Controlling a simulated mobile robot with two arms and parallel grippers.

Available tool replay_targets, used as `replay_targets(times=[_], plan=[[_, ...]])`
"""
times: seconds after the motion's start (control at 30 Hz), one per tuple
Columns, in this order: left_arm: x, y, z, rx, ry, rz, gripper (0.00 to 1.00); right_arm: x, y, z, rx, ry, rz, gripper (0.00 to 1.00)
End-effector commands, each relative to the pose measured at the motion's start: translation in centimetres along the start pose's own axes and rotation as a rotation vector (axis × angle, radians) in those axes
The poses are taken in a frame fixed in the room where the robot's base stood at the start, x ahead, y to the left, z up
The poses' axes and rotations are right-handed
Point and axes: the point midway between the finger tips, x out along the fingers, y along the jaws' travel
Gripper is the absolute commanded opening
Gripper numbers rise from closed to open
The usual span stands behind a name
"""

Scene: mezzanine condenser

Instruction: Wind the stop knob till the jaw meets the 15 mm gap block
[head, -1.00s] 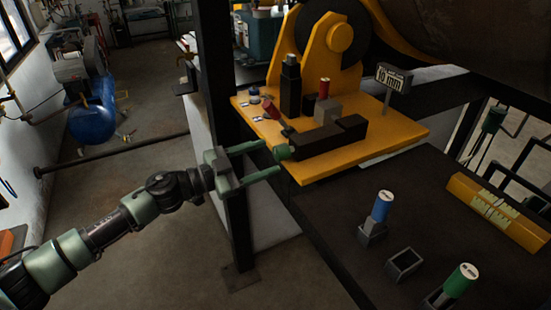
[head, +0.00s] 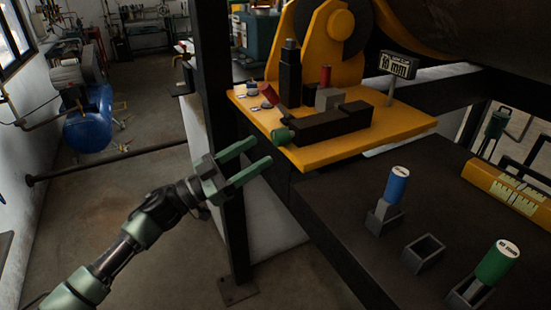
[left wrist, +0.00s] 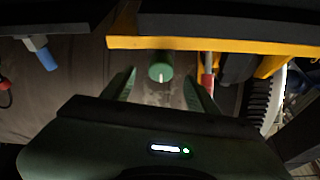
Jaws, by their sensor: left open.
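The green stop knob (head: 283,136) sits at the near left end of a dark bar-shaped stop (head: 325,126) on a yellow plate. My left gripper (head: 262,150) is open and empty, its fingertips just short of the knob. In the left wrist view the knob (left wrist: 161,72) shows ahead between the two fingers, with a pale mark on its face. A grey block (head: 329,98) sits behind the stop beside a red-topped cylinder (head: 325,77); I cannot tell which part is the jaw. The sign (head: 398,65) reads 10 mm. My right gripper is not in view.
A blue cylinder (head: 396,186) and a green cylinder (head: 497,262) stand in holders on the dark bench, with an empty holder (head: 423,254) between them. Their labels are unreadable. A dark post (head: 219,130) rises behind my gripper. A yellow block (head: 505,188) lies at right.

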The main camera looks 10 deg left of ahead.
Motion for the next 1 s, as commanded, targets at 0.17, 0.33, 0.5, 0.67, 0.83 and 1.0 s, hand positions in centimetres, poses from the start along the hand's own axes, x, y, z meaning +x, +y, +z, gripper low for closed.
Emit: replay_targets(times=[0.17, 0.33, 0.5, 0.67, 0.83, 1.0], plan=[[0.8, -0.3, -0.2, -0.031, 0.046, -0.01, 0.59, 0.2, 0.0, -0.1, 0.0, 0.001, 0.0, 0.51], [3.6, -0.3, -0.5, -0.032, 0.044, -0.01, 0.59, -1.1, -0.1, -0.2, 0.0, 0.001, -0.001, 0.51], [6.1, -0.3, -0.5, -0.03, 0.042, -0.009, 0.59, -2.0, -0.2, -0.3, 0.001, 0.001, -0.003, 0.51], [7.3, -0.3, -0.3, -0.029, 0.04, -0.009, 0.59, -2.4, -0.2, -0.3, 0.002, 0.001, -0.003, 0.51], [7.5, -0.3, -0.2, -0.028, 0.039, -0.009, 0.59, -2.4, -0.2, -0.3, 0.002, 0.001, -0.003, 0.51], [7.5, -0.3, -0.2, -0.028, 0.039, -0.009, 0.48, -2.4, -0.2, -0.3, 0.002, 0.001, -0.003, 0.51]])
